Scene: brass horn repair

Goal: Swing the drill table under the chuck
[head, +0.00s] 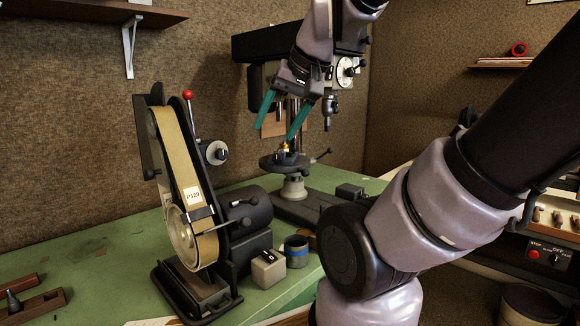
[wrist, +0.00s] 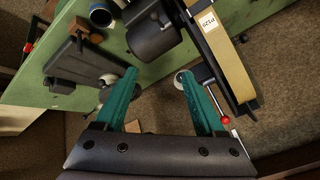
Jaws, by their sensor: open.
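The drill press (head: 262,46) stands at the back of the green bench in the head view. Its chuck (head: 329,108) hangs at the right of the head. The round dark drill table (head: 272,163) sits lower on the column and appears left of the chuck, not below it. A small brass-coloured piece (head: 285,147) is on the table, and a lever (head: 322,156) sticks out at its right. My gripper (head: 277,133) is open, its teal fingers pointing down in front of the press above the table. In the wrist view my gripper (wrist: 158,72) is open with nothing between the fingers.
A belt sander (head: 185,190) with a red-knobbed lever (head: 187,95) stands left of the press; its belt (wrist: 226,50) shows at right in the wrist view. The bench front left (head: 90,285) has free room.

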